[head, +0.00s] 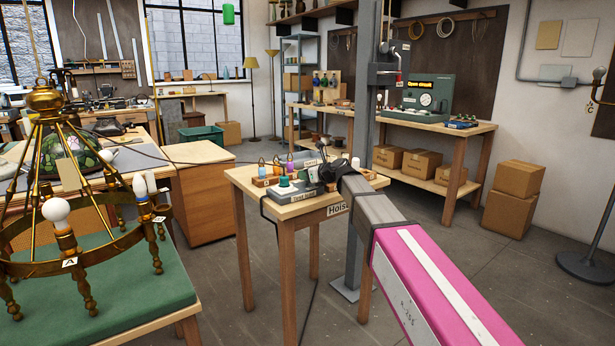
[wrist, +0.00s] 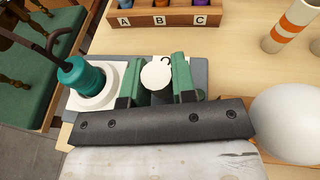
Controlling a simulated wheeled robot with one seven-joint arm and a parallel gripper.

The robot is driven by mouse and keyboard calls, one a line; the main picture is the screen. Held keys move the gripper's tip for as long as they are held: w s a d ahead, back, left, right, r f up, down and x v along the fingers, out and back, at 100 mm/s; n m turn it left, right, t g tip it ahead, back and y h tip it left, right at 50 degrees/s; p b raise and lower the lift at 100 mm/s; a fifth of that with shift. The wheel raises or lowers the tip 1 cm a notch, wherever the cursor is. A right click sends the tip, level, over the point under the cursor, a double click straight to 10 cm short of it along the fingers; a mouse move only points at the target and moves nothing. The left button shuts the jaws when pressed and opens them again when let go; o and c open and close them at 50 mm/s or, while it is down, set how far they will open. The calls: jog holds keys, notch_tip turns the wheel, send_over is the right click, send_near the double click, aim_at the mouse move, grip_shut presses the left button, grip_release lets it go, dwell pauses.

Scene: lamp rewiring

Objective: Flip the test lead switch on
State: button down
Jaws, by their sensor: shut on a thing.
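The test lead box (head: 297,194) is a grey, labelled box on the small wooden table; the wrist view also shows its grey top (wrist: 200,72). A teal knob-like plug (wrist: 85,80) with a dark cord sits on a white square base at the left of that box; it shows green in the head view (head: 284,181). My gripper (wrist: 167,82) is low over the box, right of the teal plug. Its green fingers are shut on a white round tag-like piece (wrist: 157,75) with a dark mark. I cannot make out the switch itself or its position.
A wooden rack (wrist: 175,18) marked A, B and C holds coloured pieces just beyond the box. An orange-striped white cylinder (wrist: 293,25) and a large white rounded thing (wrist: 290,115) stand at right. A brass chandelier (head: 65,240) is at left. A tester (head: 420,97) reads "Open circuit".

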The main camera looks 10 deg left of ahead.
jog(key=shift+w+a+r+g+h, duration=0.1)
jog(key=shift+w+a+g+h, duration=0.25)
jog(key=shift+g+h, duration=0.2)
jog(key=shift+w+a+g+h, duration=0.3)
jog(key=shift+g+h, duration=0.15)
jog(key=shift+h, duration=0.2)
jog(key=shift+w+a+f+m+g+h, duration=0.1)
jog(key=shift+a+f+m+g+h, duration=0.1)
jog(key=shift+g+h, duration=0.25)
jog(key=shift+w+a+f+m+g+h, duration=0.15)
jog(key=shift+m+g+h, duration=0.1)
jog(key=shift+h, duration=0.4)
jog(key=c, duration=0.9)
grip_release()
jog(key=v, duration=1)
jog(key=shift+s+d+r, duration=0.15)
jog(key=shift+d+r, duration=0.05)
jog(key=shift+r, duration=0.15)
